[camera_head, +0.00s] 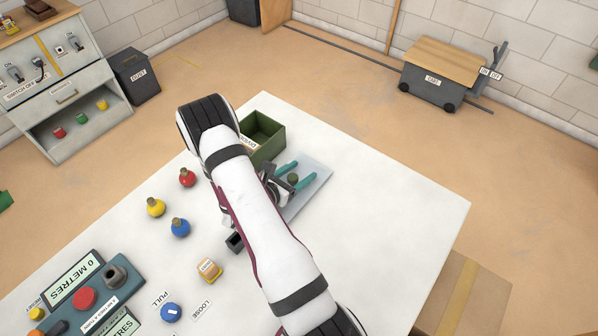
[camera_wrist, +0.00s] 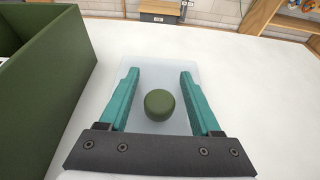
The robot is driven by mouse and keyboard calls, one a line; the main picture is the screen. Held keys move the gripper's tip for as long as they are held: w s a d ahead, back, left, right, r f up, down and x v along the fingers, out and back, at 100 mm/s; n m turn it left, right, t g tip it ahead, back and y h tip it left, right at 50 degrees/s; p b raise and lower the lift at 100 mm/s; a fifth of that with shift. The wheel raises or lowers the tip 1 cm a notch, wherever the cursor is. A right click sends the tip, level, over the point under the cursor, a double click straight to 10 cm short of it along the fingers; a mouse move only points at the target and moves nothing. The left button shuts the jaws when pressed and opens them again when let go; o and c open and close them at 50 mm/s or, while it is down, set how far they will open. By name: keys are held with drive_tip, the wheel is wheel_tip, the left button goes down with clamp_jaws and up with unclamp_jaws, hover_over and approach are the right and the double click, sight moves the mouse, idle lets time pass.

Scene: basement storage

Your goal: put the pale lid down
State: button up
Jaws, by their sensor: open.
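The pale lid (camera_head: 316,186) is a flat, light grey-blue plate with a round dark green knob (camera_wrist: 160,104). It appears to lie flat on the white table, beside the green box (camera_head: 264,131). The lid's plate also shows in the wrist view (camera_wrist: 160,72). My gripper (camera_head: 296,174) is over the lid with its teal fingers open. In the wrist view the fingers (camera_wrist: 159,73) stand on either side of the knob, with a gap on each side. My arm hides part of the lid in the head view.
The green box stands open close to the lid, its wall (camera_wrist: 55,85) left of my gripper. Red (camera_head: 187,177), yellow (camera_head: 156,207) and blue (camera_head: 180,227) knobbed pieces and a control panel (camera_head: 85,300) are on the left. The table's right side (camera_head: 400,220) is clear.

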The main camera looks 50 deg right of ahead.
drive_tip(key=shift+r, duration=0.15)
drive_tip(key=v, duration=1.2)
drive_tip(key=s+a+r+m+g+y, duration=0.55)
drive_tip(key=s+r+m, duration=0.45)
drive_tip(key=r+m, duration=0.3)
drive_tip(key=s+a+r+m+t+y, duration=0.2)
drive_tip(key=a+m+y, duration=0.3)
drive_tip(key=a, duration=0.4)
drive_tip(key=s+a+r+m+t+y, duration=0.1)
drive_tip(key=s+a+m+t+y, duration=0.2)
drive_tip(key=a, duration=0.6)
drive_tip(key=m+y, duration=0.2)
drive_tip(key=shift+s+a+r+m, duration=0.25)
drive_tip(key=shift+s+r+m, duration=0.05)
drive_tip(key=shift+s+r, duration=0.1)
